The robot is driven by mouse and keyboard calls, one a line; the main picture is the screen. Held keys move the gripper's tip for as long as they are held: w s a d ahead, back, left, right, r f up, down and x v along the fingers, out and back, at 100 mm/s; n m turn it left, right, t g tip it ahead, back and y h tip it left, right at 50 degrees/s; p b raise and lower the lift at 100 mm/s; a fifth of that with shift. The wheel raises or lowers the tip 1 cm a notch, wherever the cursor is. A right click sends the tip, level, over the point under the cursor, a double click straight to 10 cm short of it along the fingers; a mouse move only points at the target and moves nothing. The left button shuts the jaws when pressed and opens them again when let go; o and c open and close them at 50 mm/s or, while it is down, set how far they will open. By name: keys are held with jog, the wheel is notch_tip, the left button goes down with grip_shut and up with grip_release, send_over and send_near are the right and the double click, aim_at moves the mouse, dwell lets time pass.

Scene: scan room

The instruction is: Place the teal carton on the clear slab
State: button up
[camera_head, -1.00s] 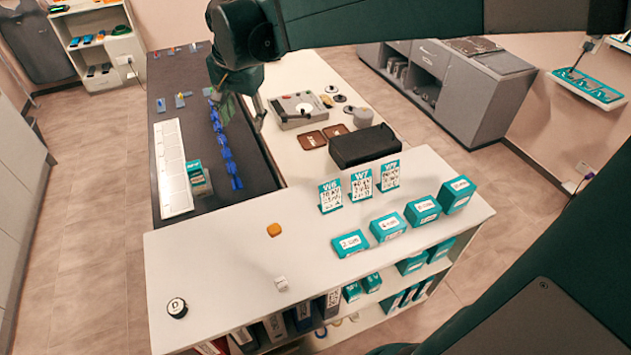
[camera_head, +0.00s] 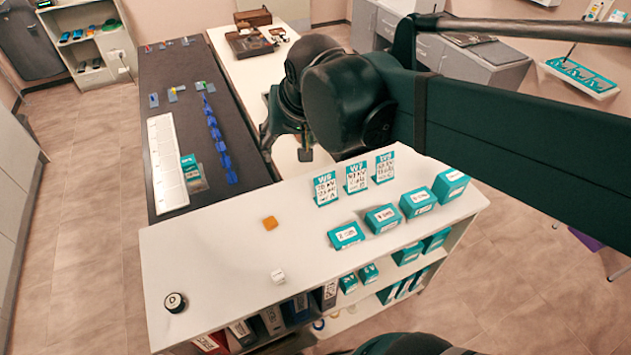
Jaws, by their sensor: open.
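Several teal cartons stand in a slanting row on the right of the white counter, the front one (camera_head: 346,235) nearest the middle. Another teal-topped carton (camera_head: 189,162) is on the dark bench, beside a white panelled strip. A pale, see-through-looking piece (camera_head: 196,182) lies against it; I cannot tell whether it is the clear slab. Small bluish-grey plates (camera_head: 172,96) lie farther back on the bench. My gripper (camera_head: 287,150) is open, pointing down, with nothing visible between its fingers. It is beyond the counter's back edge, right of the dark bench, and hides part of the white surface.
Three upright teal-and-white cards (camera_head: 356,178) stand behind the carton row. A blue chain-like row (camera_head: 219,138) runs along the bench. The counter's left part is mostly clear.

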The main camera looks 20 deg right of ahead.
jog(key=s+d+f+n, duration=0.1)
jog(key=s+f, duration=0.1)
jog(key=s, duration=0.3)
jog(key=s+d+f+n+t, duration=0.1)
jog(key=s+f+n, duration=0.1)
jog(key=s+f, duration=0.1)
jog(key=shift+s+d, duration=0.35)
jog(key=shift+s, duration=0.55)
